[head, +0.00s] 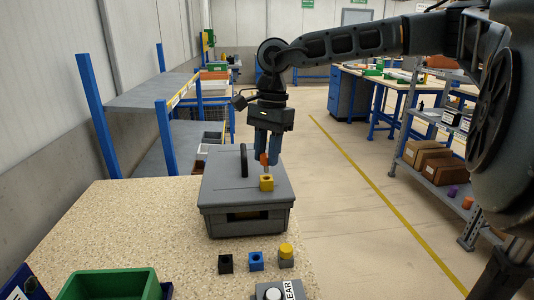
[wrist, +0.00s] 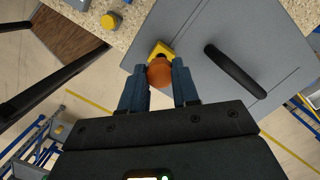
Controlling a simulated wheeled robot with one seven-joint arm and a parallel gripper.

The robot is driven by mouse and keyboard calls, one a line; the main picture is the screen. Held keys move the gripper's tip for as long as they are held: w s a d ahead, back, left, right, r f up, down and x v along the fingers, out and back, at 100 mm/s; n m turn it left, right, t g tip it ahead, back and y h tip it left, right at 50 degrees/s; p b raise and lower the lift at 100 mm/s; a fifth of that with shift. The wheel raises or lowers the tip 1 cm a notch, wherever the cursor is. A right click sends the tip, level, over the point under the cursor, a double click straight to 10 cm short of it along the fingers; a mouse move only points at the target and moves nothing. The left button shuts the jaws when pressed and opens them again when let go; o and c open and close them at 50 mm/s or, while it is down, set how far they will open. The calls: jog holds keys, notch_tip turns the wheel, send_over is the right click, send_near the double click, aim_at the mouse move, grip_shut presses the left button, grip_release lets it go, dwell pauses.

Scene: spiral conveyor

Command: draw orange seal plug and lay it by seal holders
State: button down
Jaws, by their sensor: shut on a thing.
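My gripper (head: 267,150) points down over the grey box and is shut on the orange seal plug (head: 263,159). In the wrist view the plug's round orange head (wrist: 159,74) sits between the two blue fingers. A yellow block (head: 266,183) stands on the box lid right below the plug. Part of its dark hole shows beside the plug in the wrist view (wrist: 160,49). I cannot tell whether the plug's lower end is clear of the hole. A black holder (head: 226,263), a blue holder (head: 256,261) and a grey holder with a yellow plug (head: 286,257) stand in a row on the table.
The grey box (head: 247,222) with a black lid handle (head: 244,160) stands on the speckled table (head: 120,220). A green bin (head: 110,286) is at the front left. A labelled device (head: 274,293) is at the front edge. Table left of the box is clear.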

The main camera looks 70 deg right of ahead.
aim_at(265, 156)
dwell(0.3)
jog(key=shift+r+p, duration=0.85)
jog(key=shift+r, duration=1.15)
